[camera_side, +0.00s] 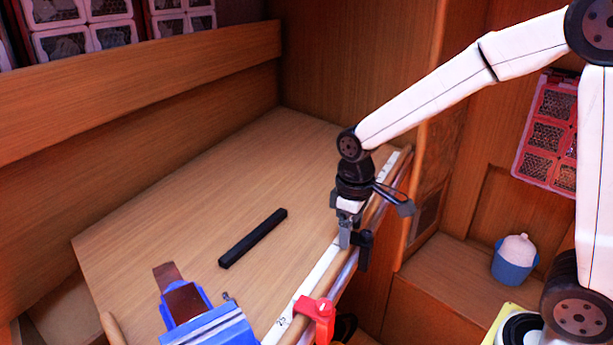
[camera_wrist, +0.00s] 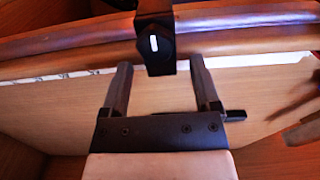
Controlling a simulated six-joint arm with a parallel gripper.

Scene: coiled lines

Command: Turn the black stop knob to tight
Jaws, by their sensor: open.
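The black stop (camera_side: 364,250) is on the wooden rail along the table's front edge, partly hidden by my gripper in the side view. In the wrist view its black knob (camera_wrist: 154,55) has a short white mark, close to upright in the picture. My gripper (camera_wrist: 161,66) is open, with one finger on each side of the knob's lower edge and gaps between. Nothing is held. In the side view my gripper (camera_side: 346,240) points down beside the stop. I cannot tell whether a finger touches it.
A red stop (camera_side: 318,313) sits farther along the rail, beside a white scale strip (camera_side: 310,285). A black bar (camera_side: 253,238) lies on the wooden table (camera_side: 170,225). A blue vise (camera_side: 210,325) stands at the front left. The table around the bar is clear.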

